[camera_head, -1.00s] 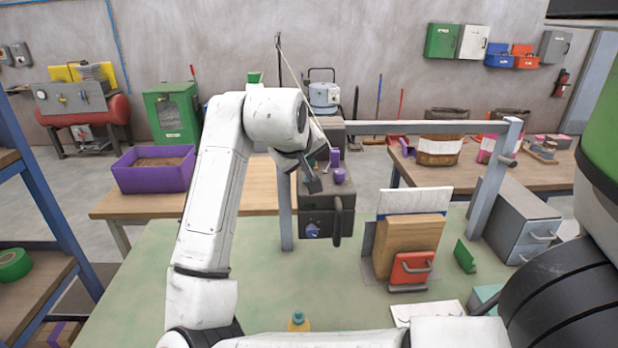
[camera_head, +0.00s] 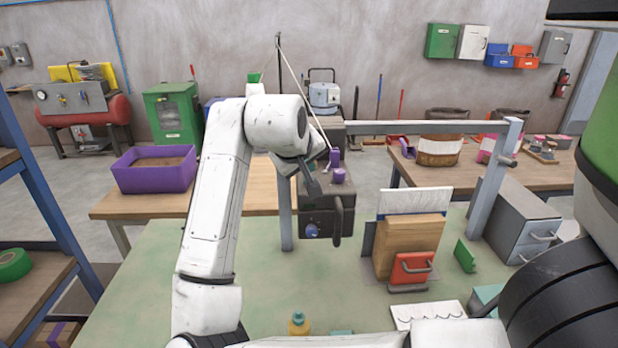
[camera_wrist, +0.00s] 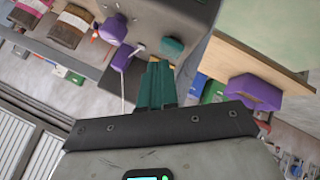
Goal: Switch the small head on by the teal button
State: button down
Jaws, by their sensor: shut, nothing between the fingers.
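The small head is a dark grey box (camera_head: 345,185) on a post over the green bench, with two purple controls (camera_head: 339,175) on top and a blue knob (camera_head: 312,230) on its front. In the wrist view its grey face (camera_wrist: 185,12) carries a round purple knob (camera_wrist: 114,28), a purple block (camera_wrist: 122,58) and the teal button (camera_wrist: 173,47). My gripper (camera_wrist: 158,68) is shut and empty, its dark teal fingertips very close to the teal button; I cannot tell if they touch. In the head view my gripper (camera_head: 313,186) is over the box's left side, and I cannot make out the teal button there.
A grey rail and post (camera_head: 495,180) stand right of the head. A purple bin (camera_head: 155,177) sits on the wooden table behind left.

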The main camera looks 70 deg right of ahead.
jog(key=shift+f, duration=0.5)
dwell(0.4)
jog(key=shift+r, duration=0.15)
jog(key=shift+r+p, duration=0.85)
jog(key=shift+p, duration=0.05)
notch_tip(320, 180, up, 3)
jog(key=p, duration=0.2)
jog(key=shift+f+p, duration=0.15)
jog(key=shift+p, duration=0.2)
jog(key=shift+r+p, duration=0.45)
jog(key=shift+r, duration=1.2)
jog(key=shift+f, duration=0.1)
